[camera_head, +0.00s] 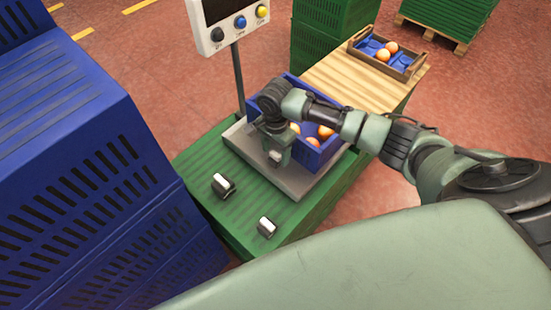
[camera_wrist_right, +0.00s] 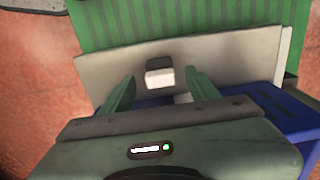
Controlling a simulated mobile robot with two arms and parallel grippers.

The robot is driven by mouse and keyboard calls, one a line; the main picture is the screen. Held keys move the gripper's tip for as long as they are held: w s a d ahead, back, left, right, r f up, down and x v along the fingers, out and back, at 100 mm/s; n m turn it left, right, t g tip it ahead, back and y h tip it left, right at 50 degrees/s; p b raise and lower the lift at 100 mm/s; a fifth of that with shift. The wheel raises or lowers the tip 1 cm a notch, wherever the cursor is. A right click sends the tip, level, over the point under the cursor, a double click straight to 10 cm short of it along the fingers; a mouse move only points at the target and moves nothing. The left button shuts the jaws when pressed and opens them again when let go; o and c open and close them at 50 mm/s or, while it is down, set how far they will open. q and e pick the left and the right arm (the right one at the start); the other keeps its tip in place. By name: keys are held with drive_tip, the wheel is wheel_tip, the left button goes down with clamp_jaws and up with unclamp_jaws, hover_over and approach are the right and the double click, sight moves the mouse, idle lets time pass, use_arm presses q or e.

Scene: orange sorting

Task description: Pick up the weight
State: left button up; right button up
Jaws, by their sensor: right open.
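A small metal weight (camera_wrist_right: 160,76) with a dark top and bright side sits on the grey scale plate (camera_wrist_right: 225,55) in the right wrist view. My right gripper (camera_wrist_right: 162,88) is open, its green fingers on either side of the weight with gaps showing. In the head view the right gripper (camera_head: 276,153) points down over the scale plate (camera_head: 293,187), beside the blue crate. Two more metal weights, one left (camera_head: 223,186) and one nearer (camera_head: 267,228), lie on the green slatted surface (camera_head: 210,207). My left gripper is not in view.
The blue crate (camera_head: 325,155) with oranges stands on the scale, close to my right wrist. A display (camera_head: 228,20) on a post rises behind. Blue stacked crates (camera_head: 70,170) fill the left. A wooden tray (camera_head: 405,65) with oranges sits on the wooden top at the back right.

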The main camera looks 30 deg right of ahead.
wheel_tip(320, 180, down, 2)
drive_tip(key=shift+c, duration=0.3)
clamp_jaws()
